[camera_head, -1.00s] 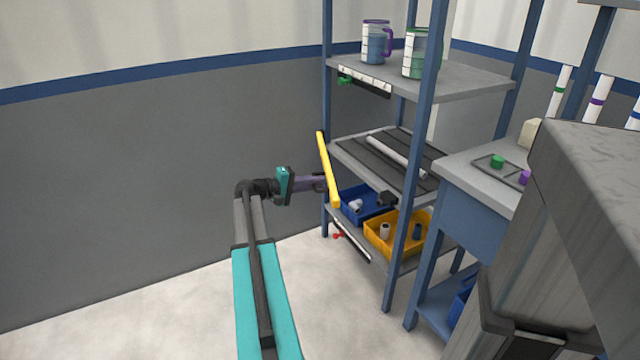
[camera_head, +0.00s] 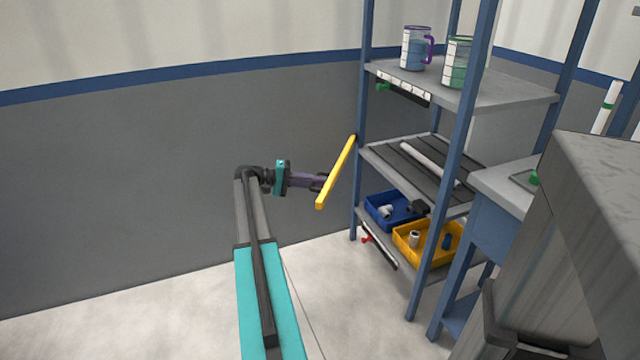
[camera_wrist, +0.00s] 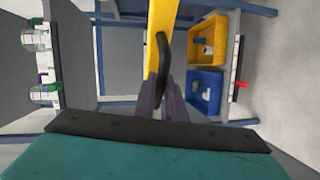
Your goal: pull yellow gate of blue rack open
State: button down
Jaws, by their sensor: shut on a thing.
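The yellow gate (camera_head: 337,172) is a bar that swings out from the left post of the blue rack (camera_head: 366,110) in the head view. Its far end meets the post at middle-shelf height, and its near end stands out to the left, away from the shelf. My gripper (camera_head: 322,182) is shut at the gate's outer part. In the wrist view the gate (camera_wrist: 163,30) runs down from the top, with a black handle (camera_wrist: 162,55) on it. My gripper's fingers (camera_wrist: 168,95) are around the lower part of this handle. The fingertips are partly hidden behind the gate in the head view.
A pale pipe (camera_head: 428,161) lies on the grooved middle shelf. Below are a blue bin (camera_head: 378,218) and a yellow bin (camera_head: 412,256) with small parts. Jugs (camera_head: 416,48) stand on the top shelf. A blue table (camera_head: 500,190) stands right of the rack. The floor left is clear.

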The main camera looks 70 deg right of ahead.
jog(key=shift+w, duration=0.15)
jog(key=shift+s, duration=0.2)
jog(key=c, duration=1.8)
grip_release()
jog(key=shift+d, duration=0.1)
jog(key=shift+w, duration=0.1)
